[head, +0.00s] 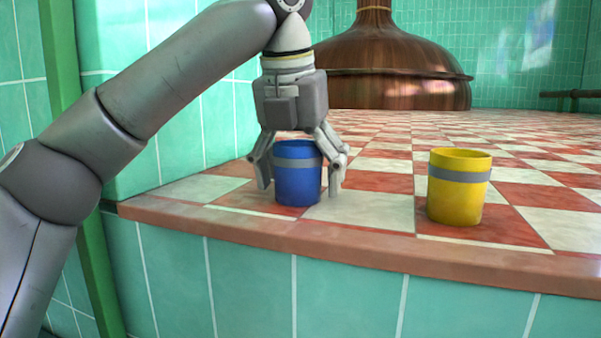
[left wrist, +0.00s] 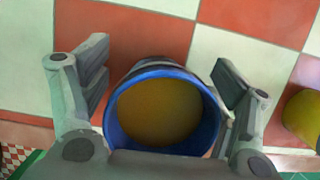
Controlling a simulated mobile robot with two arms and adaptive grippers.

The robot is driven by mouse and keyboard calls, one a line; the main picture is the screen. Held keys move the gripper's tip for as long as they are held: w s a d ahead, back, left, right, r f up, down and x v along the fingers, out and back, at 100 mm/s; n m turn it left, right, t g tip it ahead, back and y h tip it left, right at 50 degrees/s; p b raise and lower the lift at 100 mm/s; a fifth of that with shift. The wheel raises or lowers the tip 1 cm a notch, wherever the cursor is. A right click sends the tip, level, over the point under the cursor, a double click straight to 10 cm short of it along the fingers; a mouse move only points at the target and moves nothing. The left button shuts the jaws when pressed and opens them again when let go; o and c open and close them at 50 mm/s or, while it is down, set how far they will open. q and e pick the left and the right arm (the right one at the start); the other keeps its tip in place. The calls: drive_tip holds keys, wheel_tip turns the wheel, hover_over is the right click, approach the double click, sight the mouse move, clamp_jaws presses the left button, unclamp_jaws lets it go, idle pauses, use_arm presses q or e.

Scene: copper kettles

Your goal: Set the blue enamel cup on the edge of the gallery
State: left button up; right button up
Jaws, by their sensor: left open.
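The blue enamel cup (head: 297,180) with a grey band stands upright on the tiled gallery (head: 376,207) near its front edge. My left gripper (head: 301,183) points down over the cup with its fingers open, one on each side of it. In the left wrist view the cup's blue rim (left wrist: 112,125) lies between the spread fingers of the left gripper (left wrist: 166,95), with gaps visible near them. The inside of the cup looks brownish yellow. My right gripper shows in neither view.
A yellow cup (head: 458,190) with a grey band stands to the right of the blue one; part of it shows in the left wrist view (left wrist: 302,118). A large copper kettle (head: 385,70) stands far back. A green post (head: 62,60) rises at the left. Checkered floor between is clear.

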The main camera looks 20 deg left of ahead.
use_arm(q)
drive_tip(key=shift+r, duration=0.1)
drive_tip(key=v, duration=1.2)
